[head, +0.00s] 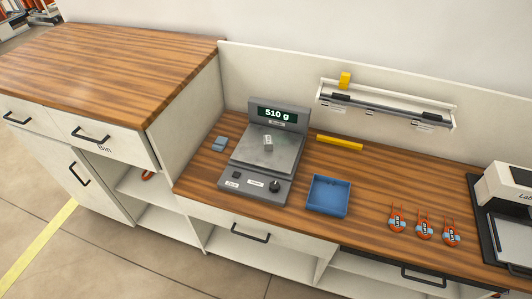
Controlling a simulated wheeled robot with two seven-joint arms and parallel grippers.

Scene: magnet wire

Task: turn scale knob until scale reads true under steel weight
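The grey scale (255,172) stands on the wooden counter in the head view. Its raised display (277,114) reads 510 g. A small steel weight (268,141) stands on the scale's plate, and its marking is too small to read. The dark round knob (275,187) is on the right of the scale's front panel. Labels and a small dark button are on the panel to its left. Neither of my grippers shows in the head view.
Small blue-grey blocks (219,144) lie left of the scale. A blue tray (329,195) and a yellow bar (339,143) lie to its right. Several orange wire coils (424,226) lie farther right, before a white machine (508,185). A rail shelf (385,104) hangs behind.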

